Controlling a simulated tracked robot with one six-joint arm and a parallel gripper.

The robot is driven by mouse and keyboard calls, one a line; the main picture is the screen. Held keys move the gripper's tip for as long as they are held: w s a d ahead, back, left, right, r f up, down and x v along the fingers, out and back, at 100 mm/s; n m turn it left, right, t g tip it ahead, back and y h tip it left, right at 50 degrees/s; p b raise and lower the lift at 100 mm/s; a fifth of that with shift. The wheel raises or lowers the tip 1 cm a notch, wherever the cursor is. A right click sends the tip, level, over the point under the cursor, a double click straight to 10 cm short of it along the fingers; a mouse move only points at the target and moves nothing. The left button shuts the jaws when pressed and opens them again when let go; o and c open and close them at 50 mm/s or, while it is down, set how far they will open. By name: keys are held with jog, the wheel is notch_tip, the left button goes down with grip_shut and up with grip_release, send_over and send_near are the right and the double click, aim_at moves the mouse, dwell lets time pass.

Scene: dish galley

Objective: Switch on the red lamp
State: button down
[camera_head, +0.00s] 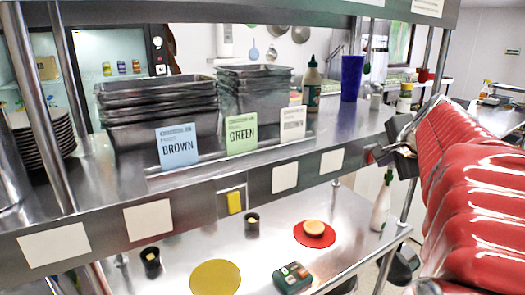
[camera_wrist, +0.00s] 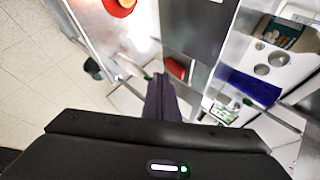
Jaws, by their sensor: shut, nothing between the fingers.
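A small red block (camera_wrist: 178,68), which looks like the red lamp's housing or switch, sits on the shelf's front rail in the wrist view. In the head view only a bit of red (camera_head: 369,157) shows at the rail's right end. I cannot tell whether it is lit. My gripper (camera_wrist: 160,80) is shut and empty, its dark fingertips close beside the red block in the wrist view. I cannot tell whether they touch. In the head view my gripper (camera_head: 386,151) reaches in from the right and partly hides that spot.
A yellow block (camera_head: 234,202) sits on the same rail (camera_head: 285,177). Dark metal bins (camera_head: 160,112) and label cards stand on the shelf. Below are a red plate (camera_head: 314,242) with a bun, a yellow disc (camera_head: 215,277), a button box (camera_head: 292,278) and a white bottle (camera_head: 382,205).

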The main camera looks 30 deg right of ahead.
jog(key=s, duration=0.5)
jog(key=shift+d+r, duration=0.2)
jog(key=shift+r, duration=0.1)
dwell(0.6)
